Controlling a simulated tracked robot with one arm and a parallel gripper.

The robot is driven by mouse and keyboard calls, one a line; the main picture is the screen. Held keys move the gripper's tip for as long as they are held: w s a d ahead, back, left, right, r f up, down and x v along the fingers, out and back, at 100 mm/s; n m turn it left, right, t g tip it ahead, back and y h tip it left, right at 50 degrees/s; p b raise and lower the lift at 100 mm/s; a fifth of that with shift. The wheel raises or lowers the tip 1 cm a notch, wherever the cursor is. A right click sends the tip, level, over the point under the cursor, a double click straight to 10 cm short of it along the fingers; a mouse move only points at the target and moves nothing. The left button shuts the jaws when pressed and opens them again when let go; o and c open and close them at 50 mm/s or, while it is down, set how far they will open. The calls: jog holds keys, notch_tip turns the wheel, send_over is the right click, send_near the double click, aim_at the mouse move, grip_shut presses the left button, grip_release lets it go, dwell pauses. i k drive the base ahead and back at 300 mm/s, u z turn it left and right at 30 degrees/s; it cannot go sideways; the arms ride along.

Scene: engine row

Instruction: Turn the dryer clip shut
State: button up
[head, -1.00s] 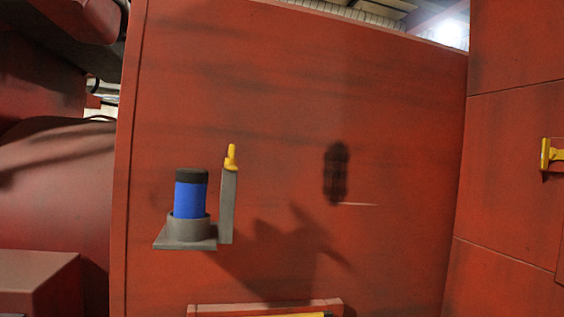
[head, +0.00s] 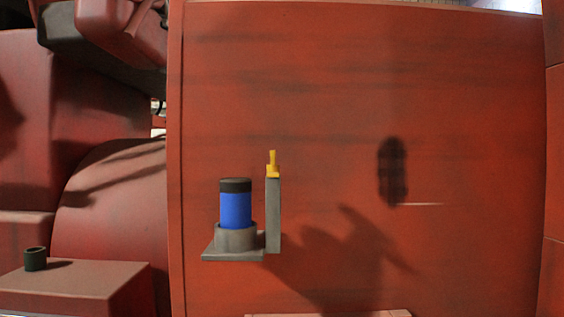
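A blue cylinder with a dark cap, which looks like the dryer (head: 236,208), stands upright in a grey round cup on a grey bracket (head: 233,252) left of centre. A grey upright post (head: 273,215) stands just right of it. A small yellow clip (head: 272,165) sits on top of the post and points upward, not lying across the cylinder. My gripper is not in view; a dark arm-like shadow falls on the panel below and right of the post.
A large red panel (head: 330,110) stands behind the bracket. A dark oval mark or shadow (head: 393,172) shows on it to the right. At left are red machinery and a red block (head: 75,285) bearing a small dark cup (head: 35,259). The space right of the post looks clear.

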aim_at(273, 168)
jog(key=u, duration=0.05)
jog(key=i, duration=0.95)
jog(key=z, duration=1.65)
jog(key=k, duration=1.2)
jog(key=u, duration=1.05)
jog(key=i, duration=0.6)
jog(key=u, duration=0.05)
